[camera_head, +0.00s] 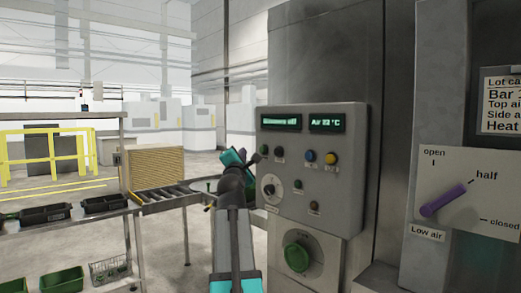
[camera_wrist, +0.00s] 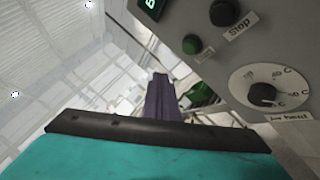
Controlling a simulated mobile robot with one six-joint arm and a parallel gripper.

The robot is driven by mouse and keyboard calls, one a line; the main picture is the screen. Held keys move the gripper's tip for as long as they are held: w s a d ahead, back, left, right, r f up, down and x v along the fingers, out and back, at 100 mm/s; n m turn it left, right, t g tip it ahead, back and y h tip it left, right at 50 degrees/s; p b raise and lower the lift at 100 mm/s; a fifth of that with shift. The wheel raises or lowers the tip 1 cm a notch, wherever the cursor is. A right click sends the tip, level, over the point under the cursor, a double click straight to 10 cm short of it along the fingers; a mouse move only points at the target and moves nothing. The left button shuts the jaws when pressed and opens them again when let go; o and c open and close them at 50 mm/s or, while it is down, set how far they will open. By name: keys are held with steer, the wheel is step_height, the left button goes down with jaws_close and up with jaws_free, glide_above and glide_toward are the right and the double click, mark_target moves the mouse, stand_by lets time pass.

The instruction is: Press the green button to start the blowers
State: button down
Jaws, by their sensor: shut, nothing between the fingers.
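The grey control panel (camera_head: 345,140) stands right of centre in the head view. A green button (camera_wrist: 192,44) sits on it in the wrist view, beside a black button labelled Stop (camera_wrist: 223,12). In the head view the green button (camera_head: 265,149) is at the panel's upper left edge, close to my arm. My gripper (camera_wrist: 160,76) is shut and empty. Its dark fingers point past the panel's edge, below and left of the green button in the wrist view, apparently not touching it. The panel's left display (camera_head: 281,122) is lit, its text too small to read surely.
Blue (camera_head: 310,156) and yellow (camera_head: 331,158) buttons, a small dial (camera_head: 269,189) and a large green knob (camera_head: 297,257) are also on the machine. A purple lever (camera_head: 443,200) is on the right. A roller conveyor (camera_head: 170,194) and dark trays (camera_head: 46,216) are left.

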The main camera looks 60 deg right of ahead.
mark_target(262, 150)
steer(key=shift+s+d+p, duration=0.3)
steer(key=shift+d+p, duration=0.3)
steer(key=shift+d, duration=0.3)
steer(key=shift+s+d+p, duration=0.3)
steer(key=shift+d+p, duration=0.3)
steer(key=shift+d, duration=0.3)
steer(key=shift+s+d+p, duration=0.3)
steer(key=shift+d+p, duration=0.3)
steer(key=shift+d, duration=0.3)
steer(key=shift+s+d+r+p, duration=0.1)
steer(key=shift+d+p, duration=0.15)
steer(key=shift+p, duration=0.2)
steer(key=shift+s+d+p, duration=0.2)
steer(key=shift+d+p, duration=0.45)
steer(key=shift+p, duration=0.2)
stand_by(1.5)
steer(key=shift+a, duration=0.2)
steer(key=shift+w+a+b, duration=0.25)
steer(key=shift+a+b, duration=0.4)
steer(key=shift+a, duration=0.05)
stand_by(0.3)
